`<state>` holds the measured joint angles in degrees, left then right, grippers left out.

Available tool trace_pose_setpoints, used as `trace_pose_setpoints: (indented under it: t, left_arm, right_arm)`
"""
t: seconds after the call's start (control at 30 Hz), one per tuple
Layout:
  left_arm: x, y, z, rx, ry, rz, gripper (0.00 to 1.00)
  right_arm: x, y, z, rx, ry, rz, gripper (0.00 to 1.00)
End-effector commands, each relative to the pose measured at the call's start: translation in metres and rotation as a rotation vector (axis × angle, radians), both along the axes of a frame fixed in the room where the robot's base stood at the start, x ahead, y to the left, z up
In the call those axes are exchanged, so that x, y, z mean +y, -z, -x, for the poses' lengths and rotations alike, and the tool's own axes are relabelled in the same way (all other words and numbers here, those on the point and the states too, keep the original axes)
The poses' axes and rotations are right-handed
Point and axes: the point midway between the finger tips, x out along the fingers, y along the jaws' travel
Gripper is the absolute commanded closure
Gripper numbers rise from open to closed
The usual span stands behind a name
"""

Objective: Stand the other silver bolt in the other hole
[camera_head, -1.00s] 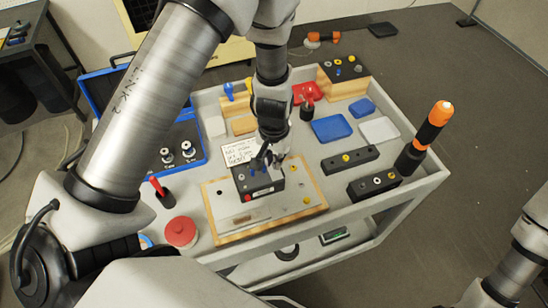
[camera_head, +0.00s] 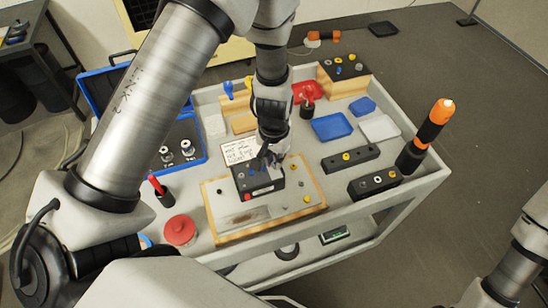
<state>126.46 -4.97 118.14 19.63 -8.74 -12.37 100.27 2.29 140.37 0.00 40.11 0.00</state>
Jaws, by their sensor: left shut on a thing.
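My left gripper (camera_head: 267,152) points down over the black unit (camera_head: 257,182) on the wooden board (camera_head: 237,230). It is shut on a small part at or just above the unit's top. The fingers hide most of that part, so I cannot make out its shape or whether it touches the unit. A black block (camera_head: 361,189) at the cart's right carries a silver bolt (camera_head: 378,179) and a yellow one. Another black block (camera_head: 334,164) behind it carries a yellow bolt (camera_head: 346,156). Small silver pieces lie on the board's front part. My right gripper is out of view.
An orange and black tool (camera_head: 427,133) stands upright at the cart's right edge. Blue (camera_head: 331,127) and white (camera_head: 380,129) trays lie behind the blocks. A red round container (camera_head: 180,231) and a red-handled tool (camera_head: 157,185) stand at the left. An open blue case (camera_head: 202,158) is beyond.

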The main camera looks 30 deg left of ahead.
Motion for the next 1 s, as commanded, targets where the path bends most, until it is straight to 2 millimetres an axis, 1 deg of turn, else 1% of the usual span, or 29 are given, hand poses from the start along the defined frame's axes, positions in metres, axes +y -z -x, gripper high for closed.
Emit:
trace_pose_setpoints:
  t: [0.2, 0.5, 0.53, 0.6, 0.87, 0.93, 1.0]
  left_arm:
    - [0.0, 0.0042, 0.0004, 0.001, 0.0, 0.0, 1.0]
    - [0.0, 0.0044, 0.0004, 0.001, 0.0, 0.0, 1.0]
    - [0.0, 0.0044, 0.0004, 0.001, 0.0, 0.0, 0.77]
    - [0.0, 0.0043, 0.0004, 0.001, 0.0, 0.0, 0.55]
    - [0.0, 0.0042, 0.0002, 0.001, 0.0, 0.0, 0.55]
    - [-0.0001, 0.0017, -0.0001, 0.0, -0.001, 0.0, 0.55]
    - [-0.0002, -0.0049, -0.0004, -0.001, 0.0, 0.001, 0.55]
  right_arm:
    - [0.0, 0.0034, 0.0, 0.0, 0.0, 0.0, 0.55]
    - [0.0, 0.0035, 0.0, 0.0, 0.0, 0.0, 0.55]
    - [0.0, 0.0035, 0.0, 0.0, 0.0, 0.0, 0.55]
    - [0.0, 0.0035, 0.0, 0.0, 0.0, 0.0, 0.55]
    - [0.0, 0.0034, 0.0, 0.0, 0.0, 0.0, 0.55]
    - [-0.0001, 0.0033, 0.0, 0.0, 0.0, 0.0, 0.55]
    - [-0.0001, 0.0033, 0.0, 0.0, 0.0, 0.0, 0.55]
